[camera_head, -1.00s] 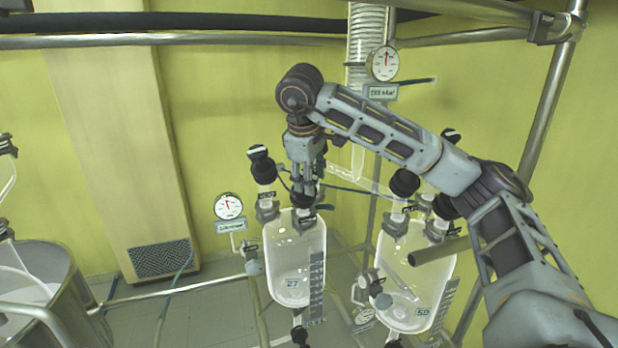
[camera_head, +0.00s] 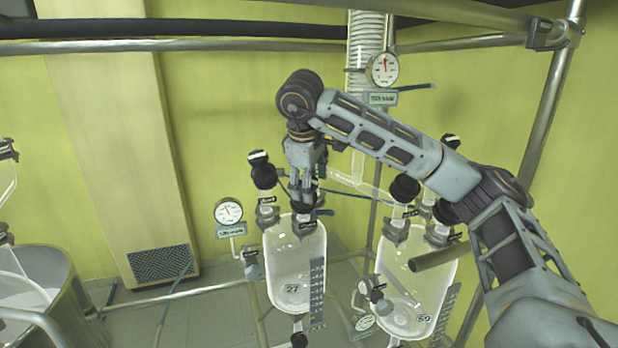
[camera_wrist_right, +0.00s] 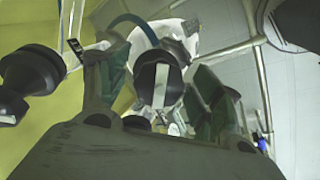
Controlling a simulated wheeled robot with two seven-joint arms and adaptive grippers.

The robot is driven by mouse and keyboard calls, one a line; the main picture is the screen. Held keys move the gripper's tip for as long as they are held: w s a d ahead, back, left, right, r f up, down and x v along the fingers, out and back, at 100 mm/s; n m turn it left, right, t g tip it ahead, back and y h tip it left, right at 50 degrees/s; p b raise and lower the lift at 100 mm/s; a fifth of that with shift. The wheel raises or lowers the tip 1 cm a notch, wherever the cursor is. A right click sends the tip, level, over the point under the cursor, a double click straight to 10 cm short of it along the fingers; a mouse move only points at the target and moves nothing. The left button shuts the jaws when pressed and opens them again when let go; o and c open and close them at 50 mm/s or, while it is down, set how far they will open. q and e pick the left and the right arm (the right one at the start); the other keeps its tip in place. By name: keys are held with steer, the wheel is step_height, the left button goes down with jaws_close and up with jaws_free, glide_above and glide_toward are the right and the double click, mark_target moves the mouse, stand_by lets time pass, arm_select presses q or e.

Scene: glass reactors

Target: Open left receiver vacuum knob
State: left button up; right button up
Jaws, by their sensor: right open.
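The left receiver (camera_head: 294,262) is a clear glass vessel with several fittings on top. My right gripper (camera_head: 304,200) points down over its top from above. In the right wrist view, a black knob with a white stripe (camera_wrist_right: 160,84) sits between the two greenish fingertips of my right gripper (camera_wrist_right: 157,92). The fingers are open around the knob, with space visible on both sides. In the head view this knob is mostly hidden by the gripper. A second black knob (camera_head: 262,172) stands on the receiver's left neck, beside the gripper, and a black knob shows at the left in the right wrist view (camera_wrist_right: 30,68). My left gripper is not in view.
The right receiver (camera_head: 416,280) stands to the right, with black knobs (camera_head: 404,188) on top near my forearm. A gauge (camera_head: 228,211) stands left of the left receiver, and another gauge (camera_head: 383,68) is above. A metal vessel (camera_head: 60,285) is at the lower left.

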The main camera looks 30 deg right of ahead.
steer(key=shift+r, duration=0.15)
steer(key=shift+s+a+r, duration=0.25)
steer(key=shift+r, duration=0.4)
steer(key=v, duration=1)
stand_by(0.8)
steer(key=shift+r, duration=0.1)
stand_by(0.4)
